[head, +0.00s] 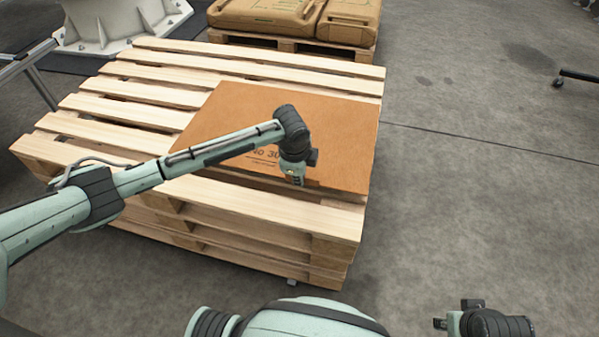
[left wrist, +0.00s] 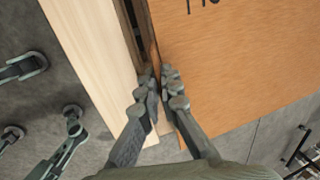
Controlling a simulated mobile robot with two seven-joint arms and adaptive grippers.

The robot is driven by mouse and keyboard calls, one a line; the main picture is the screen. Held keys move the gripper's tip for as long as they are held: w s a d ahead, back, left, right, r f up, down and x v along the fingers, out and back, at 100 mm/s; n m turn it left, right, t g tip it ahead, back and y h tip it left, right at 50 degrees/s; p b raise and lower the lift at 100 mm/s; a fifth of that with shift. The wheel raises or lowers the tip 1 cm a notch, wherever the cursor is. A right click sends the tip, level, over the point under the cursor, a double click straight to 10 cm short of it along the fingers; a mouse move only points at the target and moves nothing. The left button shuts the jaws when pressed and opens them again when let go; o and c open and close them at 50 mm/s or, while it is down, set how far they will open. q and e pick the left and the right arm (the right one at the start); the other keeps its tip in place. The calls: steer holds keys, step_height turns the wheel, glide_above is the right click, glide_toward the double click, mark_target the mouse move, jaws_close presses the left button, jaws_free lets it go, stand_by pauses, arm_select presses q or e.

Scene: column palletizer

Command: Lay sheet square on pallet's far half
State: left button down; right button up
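The sheet (head: 335,125) is a flat brown rectangle with dark print near its near edge. It lies on the right part of the slatted wooden pallet (head: 105,106), its right edge close to the pallet's right side. Slats show bare beyond it, to its left and in front of it. My left gripper (head: 296,180) is at the middle of the sheet's near edge. In the left wrist view its fingers (left wrist: 158,75) are close together on either side of the edge of the sheet (left wrist: 235,65). My right gripper (head: 455,312) is only partly visible at the bottom right, away from the pallet.
Another pallet (head: 290,43) with brown sacks (head: 265,14) stands behind. A pale pedestal (head: 120,22) is at the back left, and a metal rail (head: 28,58) is on the left.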

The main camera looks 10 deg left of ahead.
arm_select(q)
steer(key=shift+f, duration=0.15)
stand_by(0.4)
steer(key=shift+p, duration=0.55)
steer(key=shift+f+b, duration=0.6)
steer(key=shift+f, duration=0.75)
stand_by(0.6)
steer(key=c, duration=1.6)
jaws_free()
steer(key=shift+c, duration=0.2)
steer(key=shift+r, duration=0.1)
steer(key=v, duration=1.2)
